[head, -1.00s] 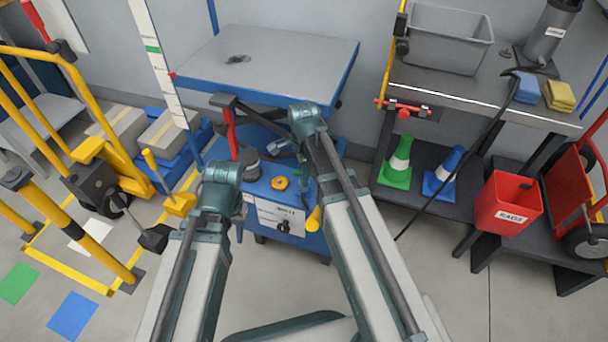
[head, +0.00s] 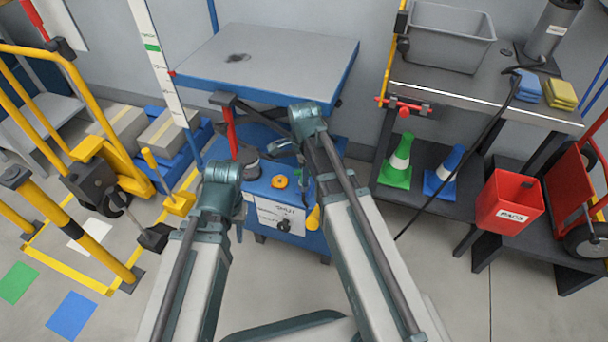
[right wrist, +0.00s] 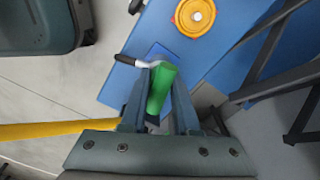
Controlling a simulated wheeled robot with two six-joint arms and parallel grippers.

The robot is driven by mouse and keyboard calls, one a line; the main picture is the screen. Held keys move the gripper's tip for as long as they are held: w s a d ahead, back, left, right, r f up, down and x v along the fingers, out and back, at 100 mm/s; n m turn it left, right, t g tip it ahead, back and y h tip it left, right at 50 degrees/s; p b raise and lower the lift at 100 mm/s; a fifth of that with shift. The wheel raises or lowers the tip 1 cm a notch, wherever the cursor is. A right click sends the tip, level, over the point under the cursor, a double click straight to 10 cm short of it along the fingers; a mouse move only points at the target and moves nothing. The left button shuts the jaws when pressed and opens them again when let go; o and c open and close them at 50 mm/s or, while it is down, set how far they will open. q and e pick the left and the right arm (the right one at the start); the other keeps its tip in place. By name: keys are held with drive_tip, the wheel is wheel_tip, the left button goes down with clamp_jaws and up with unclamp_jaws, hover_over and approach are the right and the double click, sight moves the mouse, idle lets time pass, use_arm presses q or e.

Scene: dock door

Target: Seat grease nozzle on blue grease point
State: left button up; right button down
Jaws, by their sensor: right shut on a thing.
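My right gripper (right wrist: 158,112) is shut on a green block-shaped piece (right wrist: 160,88), which I take to be the grease nozzle's body. A silver stem with a dark end (right wrist: 138,62) sticks out left near its far end; I cannot tell whether they are joined. A darker blue patch (right wrist: 158,50) shows just beyond the green piece, perhaps the blue grease point; contact between them cannot be made out. In the head view the right gripper (head: 304,184) is small and partly hidden over the blue cart (head: 262,188). My left gripper is mostly hidden behind its own arm.
An orange round piece (right wrist: 195,15) lies on the cart beside the right gripper. A yellow handle (right wrist: 40,130) is close by. A red-handled lever (head: 231,132) and grey tabletop (head: 265,55) stand behind. Dark shelving with cones is at right, a yellow trolley at left.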

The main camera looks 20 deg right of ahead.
drive_tip(key=shift+f+b, duration=0.3)
drive_tip(key=shift+f, duration=0.1)
drive_tip(key=c, duration=0.9)
unclamp_jaws()
drive_tip(key=shift+r, duration=0.1)
wheel_tip(320, 180, up, 11)
drive_tip(key=p, duration=1.1)
